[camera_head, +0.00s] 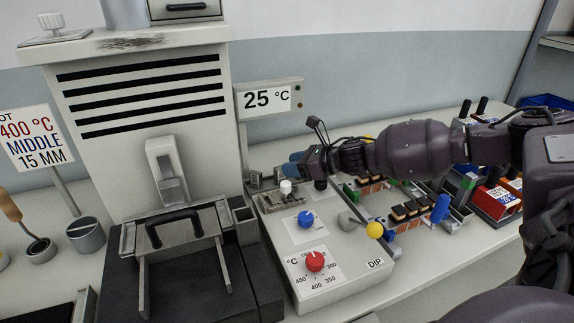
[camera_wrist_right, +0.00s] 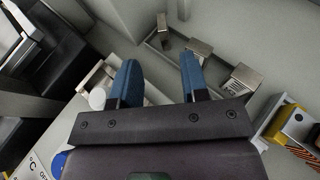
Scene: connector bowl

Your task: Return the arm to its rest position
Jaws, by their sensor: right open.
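My right arm (camera_head: 415,147) reaches in from the right across the bench. My right gripper (camera_head: 296,160) hangs above the back of the white control box (camera_head: 345,275), near its white knob (camera_head: 286,186). In the right wrist view the two blue fingers of the gripper (camera_wrist_right: 160,75) stand apart with nothing between them. Metal blocks (camera_wrist_right: 242,80) lie beyond the fingertips in that view. My left gripper is in neither view.
A large grey oven (camera_head: 150,130) with a black handle stands left of the gripper. A 25 °C display (camera_head: 267,98) stands behind it. Wooden-topped parts (camera_head: 408,210) and red bins (camera_head: 497,203) sit below and beside the arm. Bench front right is clear.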

